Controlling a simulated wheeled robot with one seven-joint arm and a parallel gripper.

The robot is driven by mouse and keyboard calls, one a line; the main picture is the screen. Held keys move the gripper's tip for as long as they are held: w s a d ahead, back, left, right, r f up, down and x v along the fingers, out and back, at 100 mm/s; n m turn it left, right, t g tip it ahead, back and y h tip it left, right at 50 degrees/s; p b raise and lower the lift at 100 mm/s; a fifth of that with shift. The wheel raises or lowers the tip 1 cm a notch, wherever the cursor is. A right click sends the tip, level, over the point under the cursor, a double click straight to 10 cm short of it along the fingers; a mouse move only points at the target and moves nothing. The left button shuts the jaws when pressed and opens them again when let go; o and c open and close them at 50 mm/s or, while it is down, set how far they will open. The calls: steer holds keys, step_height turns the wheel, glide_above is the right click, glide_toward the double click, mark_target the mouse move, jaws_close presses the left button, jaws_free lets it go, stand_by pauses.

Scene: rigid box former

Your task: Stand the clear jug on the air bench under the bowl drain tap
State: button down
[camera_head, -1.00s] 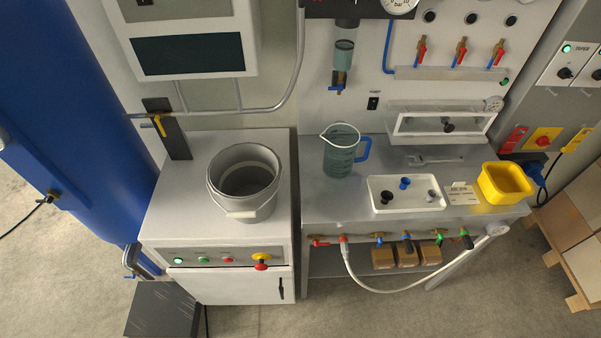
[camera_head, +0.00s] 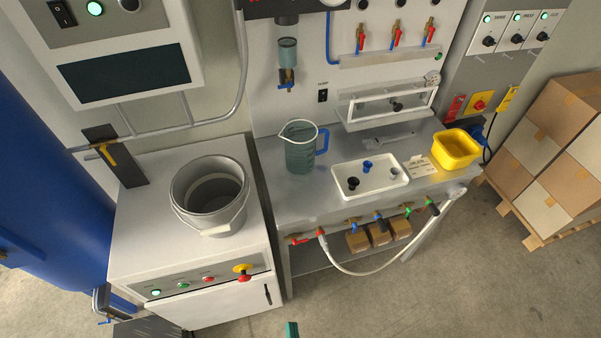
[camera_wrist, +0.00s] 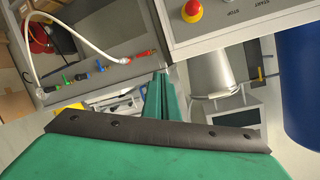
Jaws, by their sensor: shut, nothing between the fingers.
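The clear jug (camera_head: 300,148), with a blue handle on its right, stands upright on the steel air bench (camera_head: 290,207), near its left end. The bowl drain tap (camera_head: 286,82), with a blue lever, is on the panel under a clear bowl (camera_head: 288,52). In the head view the jug's rim shows a little below the tap; I cannot tell whether it is directly under it. My gripper (camera_wrist: 163,82) is shut and empty in the wrist view, its green fingers together. In the head view only a green tip of it (camera_head: 292,329) shows at the bottom edge, well in front of the bench.
A white tray (camera_head: 372,191) with small fittings and a yellow bin (camera_head: 455,149) stand right of the jug. A white hose (camera_head: 385,268) loops along the bench front. A grey bucket (camera_head: 212,194) stands on the cabinet at left. Open floor lies in front.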

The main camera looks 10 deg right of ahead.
steer(key=w+d+f+m+h, duration=0.1)
steer(key=w+d+f+m, duration=0.25)
steer(key=w+m, duration=0.55)
steer(key=m+t+y, duration=0.3)
steer(key=m, duration=1.7)
glide_toward(305, 164)
steer(key=w, duration=0.6)
steer(key=shift+w+a+f, duration=0.1)
steer(key=shift+w, duration=0.15)
steer(key=w, duration=1.1)
steer(key=shift+w+a, duration=0.1)
steer(key=shift+a, duration=0.1)
